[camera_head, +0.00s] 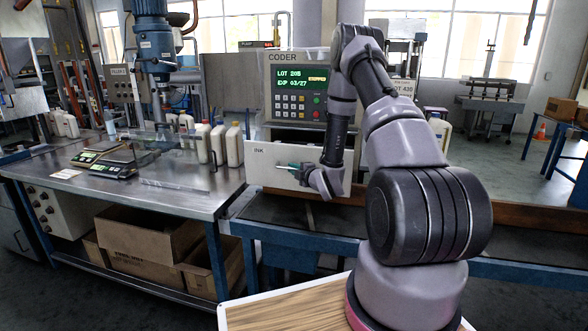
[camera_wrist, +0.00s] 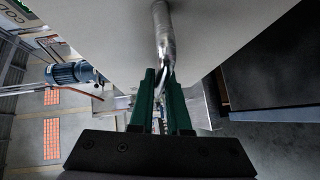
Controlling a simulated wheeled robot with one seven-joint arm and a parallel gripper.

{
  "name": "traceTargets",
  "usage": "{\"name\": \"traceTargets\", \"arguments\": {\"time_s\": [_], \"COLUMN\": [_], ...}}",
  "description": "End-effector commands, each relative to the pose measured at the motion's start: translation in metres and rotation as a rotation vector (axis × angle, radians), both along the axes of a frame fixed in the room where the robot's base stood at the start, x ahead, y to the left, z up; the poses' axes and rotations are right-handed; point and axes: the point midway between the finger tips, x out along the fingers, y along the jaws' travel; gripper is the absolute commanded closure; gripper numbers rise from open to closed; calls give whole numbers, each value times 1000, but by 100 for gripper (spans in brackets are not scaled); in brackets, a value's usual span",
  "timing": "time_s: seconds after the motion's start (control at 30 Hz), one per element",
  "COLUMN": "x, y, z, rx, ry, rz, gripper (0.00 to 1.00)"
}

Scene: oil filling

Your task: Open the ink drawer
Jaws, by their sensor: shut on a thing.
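The ink drawer (camera_head: 262,178) has a wide white front marked INK, below the coder (camera_head: 297,88). A dark gap shows between the drawer front and the coder's panel; I cannot tell how far out the drawer stands. My gripper (camera_head: 287,166) is at the drawer front, its green fingers pointing left in the head view. In the wrist view my gripper (camera_wrist: 161,90) is shut on the drawer's metal handle (camera_wrist: 161,32), and the pale drawer front (camera_wrist: 105,35) fills the top. My wrist hides the right part of the front in the head view.
A steel bench (camera_head: 185,200) with white bottles (camera_head: 234,146), a clear guard and a scale (camera_head: 103,164) stands to the left. A conveyor with a dark top (camera_head: 290,215) lies under the drawer. Cardboard boxes (camera_head: 150,240) sit under the bench.

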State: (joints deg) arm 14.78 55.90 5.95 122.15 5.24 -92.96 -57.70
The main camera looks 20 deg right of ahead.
Motion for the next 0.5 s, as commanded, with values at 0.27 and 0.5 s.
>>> {"name": "traceTargets", "arguments": {"time_s": [0.27, 0.5], "x": [-1, -1], "y": [-1, -1], "z": [-1, -1], "rx": [0, 0], "ry": [4, 2], "rz": [-5, -3], "gripper": [100, 55]}}
